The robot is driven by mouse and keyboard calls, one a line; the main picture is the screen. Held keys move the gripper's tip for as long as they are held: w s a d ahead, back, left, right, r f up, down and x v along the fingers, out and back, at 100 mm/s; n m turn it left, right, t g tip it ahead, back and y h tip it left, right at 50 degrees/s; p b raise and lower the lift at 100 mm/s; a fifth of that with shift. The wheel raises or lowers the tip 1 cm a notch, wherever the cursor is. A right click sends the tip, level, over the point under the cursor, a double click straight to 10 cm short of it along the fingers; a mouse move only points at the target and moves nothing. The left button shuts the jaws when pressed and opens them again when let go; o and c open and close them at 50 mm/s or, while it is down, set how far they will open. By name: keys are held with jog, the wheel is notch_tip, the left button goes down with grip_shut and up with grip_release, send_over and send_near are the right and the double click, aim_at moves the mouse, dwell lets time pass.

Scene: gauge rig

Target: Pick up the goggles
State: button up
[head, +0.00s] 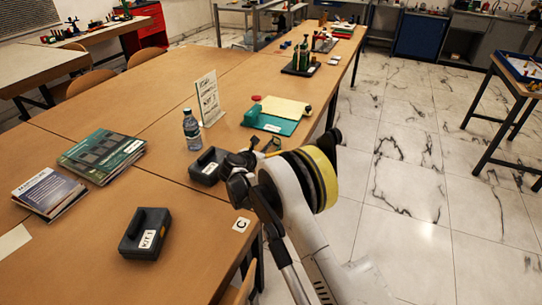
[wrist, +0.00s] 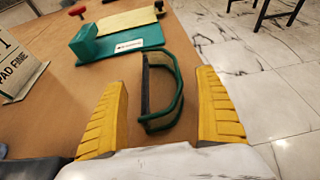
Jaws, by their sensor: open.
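The goggles (wrist: 176,100) have a clear lens with a dark green rim and a dark strap side. They stand on the brown table near its right edge in the wrist view. My gripper (wrist: 163,82) is open, its two yellow fingers on the left and right of the goggles, with gaps on both sides. I cannot tell how far above the table the fingertips are. In the head view my gripper (head: 264,146) is over the table's right edge, and the wrist and arm hide most of the goggles there.
A green and yellow board rig (head: 275,124) lies just beyond the goggles. A water bottle (head: 192,131) and a white sign (head: 209,99) stand to the left. A dark case (head: 207,166) sits close to my gripper. Another case (head: 145,234) and books (head: 101,155) lie nearer.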

jog(key=shift+x, duration=0.9)
jog(key=shift+a+r, duration=0.1)
jog(key=shift+c, duration=0.2)
jog(key=c, duration=1.2)
jog(key=shift+c, duration=0.2)
